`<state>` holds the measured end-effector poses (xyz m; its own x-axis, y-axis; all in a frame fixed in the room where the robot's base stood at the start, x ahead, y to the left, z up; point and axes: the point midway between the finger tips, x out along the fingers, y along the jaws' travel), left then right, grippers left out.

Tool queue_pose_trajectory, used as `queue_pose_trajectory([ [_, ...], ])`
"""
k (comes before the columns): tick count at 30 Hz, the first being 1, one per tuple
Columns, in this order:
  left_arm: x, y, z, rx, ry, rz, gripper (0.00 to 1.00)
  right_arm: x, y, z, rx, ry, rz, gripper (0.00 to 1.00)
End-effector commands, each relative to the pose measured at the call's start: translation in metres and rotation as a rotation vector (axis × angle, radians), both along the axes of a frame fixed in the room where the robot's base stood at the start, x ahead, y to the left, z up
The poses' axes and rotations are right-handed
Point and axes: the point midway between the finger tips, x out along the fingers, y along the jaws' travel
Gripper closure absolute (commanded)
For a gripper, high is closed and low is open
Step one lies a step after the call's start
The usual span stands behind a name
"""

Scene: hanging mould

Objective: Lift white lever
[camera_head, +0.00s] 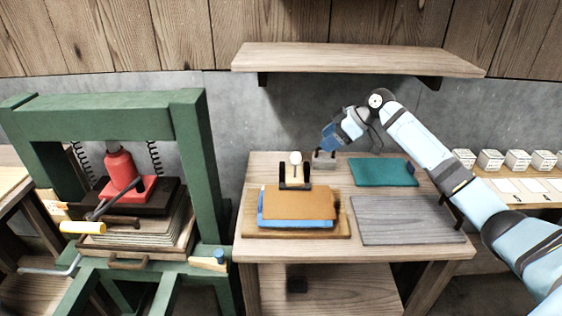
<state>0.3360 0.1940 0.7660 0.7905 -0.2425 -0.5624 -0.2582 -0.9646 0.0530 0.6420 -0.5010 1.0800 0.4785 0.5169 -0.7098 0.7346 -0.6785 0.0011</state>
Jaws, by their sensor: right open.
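A small upright lever with a white round top (296,158) stands at the back of the wooden table, behind a black bracket (294,184). My right gripper (322,158) is over the back of the table, just to the right of the white top and apart from it. It points down and toward the left, open, with nothing seen in it. A small grey thing is at its fingertips, too small to make out. My left gripper is not in view.
A brown board on a blue one (268,222) lies at the table's front left. A grey board (408,220) and a teal sheet (384,172) lie at the right. A wooden shelf (355,60) hangs above. A green press (190,150) with a red jack (121,172) stands left.

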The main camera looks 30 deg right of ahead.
Motion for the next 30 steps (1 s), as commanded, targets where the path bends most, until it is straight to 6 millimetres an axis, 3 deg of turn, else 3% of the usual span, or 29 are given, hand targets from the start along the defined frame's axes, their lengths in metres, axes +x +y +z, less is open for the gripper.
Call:
queue_pose_trajectory([
  [5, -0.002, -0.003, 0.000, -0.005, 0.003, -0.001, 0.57, 0.007, 0.007, -0.010, 0.002, 0.001, -0.001, 0.41],
  [21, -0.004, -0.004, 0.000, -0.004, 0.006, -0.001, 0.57, 0.057, 0.061, -0.083, 0.002, 0.001, -0.001, 0.41],
  [30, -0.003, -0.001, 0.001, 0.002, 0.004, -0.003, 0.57, 0.066, 0.071, -0.098, 0.000, 0.001, -0.001, 0.41],
])
